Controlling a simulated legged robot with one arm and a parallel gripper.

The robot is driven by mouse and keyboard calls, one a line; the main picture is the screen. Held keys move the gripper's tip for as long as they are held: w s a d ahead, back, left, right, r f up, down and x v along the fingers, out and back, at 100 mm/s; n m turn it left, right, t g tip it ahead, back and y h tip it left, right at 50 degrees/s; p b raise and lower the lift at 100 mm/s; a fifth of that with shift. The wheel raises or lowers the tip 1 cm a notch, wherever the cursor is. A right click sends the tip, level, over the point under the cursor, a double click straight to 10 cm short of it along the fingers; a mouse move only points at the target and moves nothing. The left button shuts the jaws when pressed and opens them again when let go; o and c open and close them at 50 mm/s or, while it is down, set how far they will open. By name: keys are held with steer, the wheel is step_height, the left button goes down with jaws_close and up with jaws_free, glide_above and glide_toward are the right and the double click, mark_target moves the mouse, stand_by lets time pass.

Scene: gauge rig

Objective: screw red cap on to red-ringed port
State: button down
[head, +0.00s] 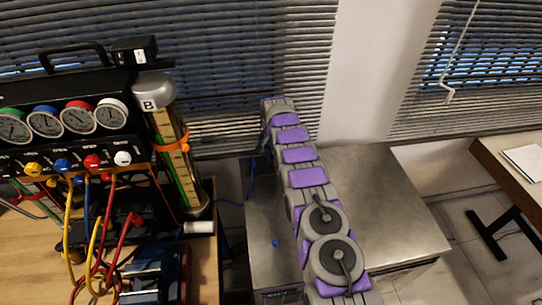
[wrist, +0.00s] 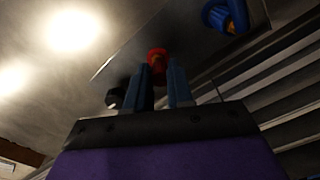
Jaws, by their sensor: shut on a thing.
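The red cap (wrist: 157,56) shows in the wrist view between the fingertips of my gripper (wrist: 160,78). My gripper is shut on it, with the two blue fingers on either side. The head view shows my arm reaching toward the blinds, but my gripper and the cap are hidden there. I cannot pick out the red-ringed port for certain. On the gauge rig in the head view are a gauge with a red rim (head: 78,117) and a red knob (head: 92,161) below it.
The black gauge rig (head: 80,88) stands on a wooden table at left, with hoses hanging in front. A clear cylinder (head: 170,140) stands beside it. A small blue piece (head: 275,243) lies on the metal cabinet (head: 385,200). A blue-and-yellow part (wrist: 228,17) is near my gripper.

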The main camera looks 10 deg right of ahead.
steer(key=shift+f, duration=0.3)
steer(key=shift+a, duration=0.4)
steer(key=shift+d+r, duration=0.3)
steer(key=shift+r, duration=0.3)
steer(key=shift+d, duration=0.1)
steer(key=shift+d+f, duration=0.15)
steer(key=shift+f, duration=0.2)
steer(key=shift+d+r+p, duration=0.1)
steer(key=shift+d+p, duration=0.05)
steer(key=shift+p, duration=0.15)
steer(key=shift+f, duration=0.2)
stand_by(0.4)
steer(key=shift+f, duration=0.35)
